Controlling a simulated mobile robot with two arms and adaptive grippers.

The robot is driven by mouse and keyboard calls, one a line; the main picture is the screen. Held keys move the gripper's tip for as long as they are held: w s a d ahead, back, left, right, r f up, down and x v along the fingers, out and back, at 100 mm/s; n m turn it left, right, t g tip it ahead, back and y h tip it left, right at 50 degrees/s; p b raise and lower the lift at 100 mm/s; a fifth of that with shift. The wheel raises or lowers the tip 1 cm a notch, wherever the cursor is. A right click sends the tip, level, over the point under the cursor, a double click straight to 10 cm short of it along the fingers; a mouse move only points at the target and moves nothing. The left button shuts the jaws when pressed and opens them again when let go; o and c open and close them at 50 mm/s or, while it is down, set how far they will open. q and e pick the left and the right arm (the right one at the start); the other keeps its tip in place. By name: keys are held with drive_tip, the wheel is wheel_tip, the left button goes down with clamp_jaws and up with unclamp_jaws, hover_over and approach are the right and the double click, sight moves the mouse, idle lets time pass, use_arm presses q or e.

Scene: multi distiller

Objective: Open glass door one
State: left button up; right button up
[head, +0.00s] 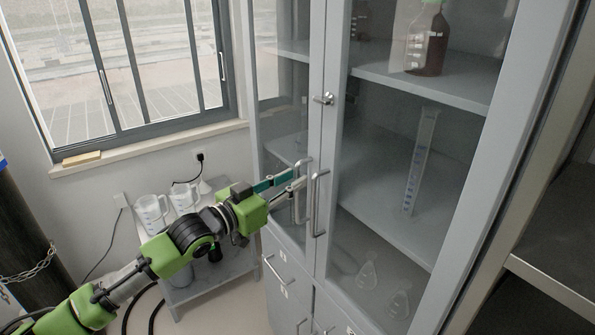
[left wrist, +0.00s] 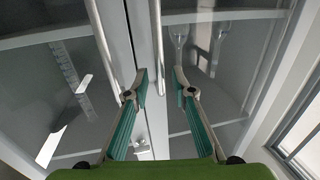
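The tall grey cabinet has two glass doors, left (head: 283,90) and right (head: 395,200). Which is door one cannot be told. A silver bar handle (head: 297,211) is on the left door, and another (head: 315,212) is on the right door. My left gripper (head: 294,180) is at the left door's handle. In the left wrist view that handle (left wrist: 157,45) runs between the two parted fingertips (left wrist: 159,80); firm contact does not show. The right door's handle (left wrist: 102,45) is outside the fingers. Both doors look closed. My right gripper is out of view.
A lock knob (head: 324,99) is above the handles. Drawers with handles (head: 275,270) are below. Glassware stands inside, including a measuring cylinder (head: 420,165) and a brown bottle (head: 428,42). A small table (head: 215,275) with jugs (head: 152,212) is beside my left arm, under the window.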

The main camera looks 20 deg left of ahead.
use_arm(q)
drive_tip(key=shift+x, duration=1.25)
clamp_jaws()
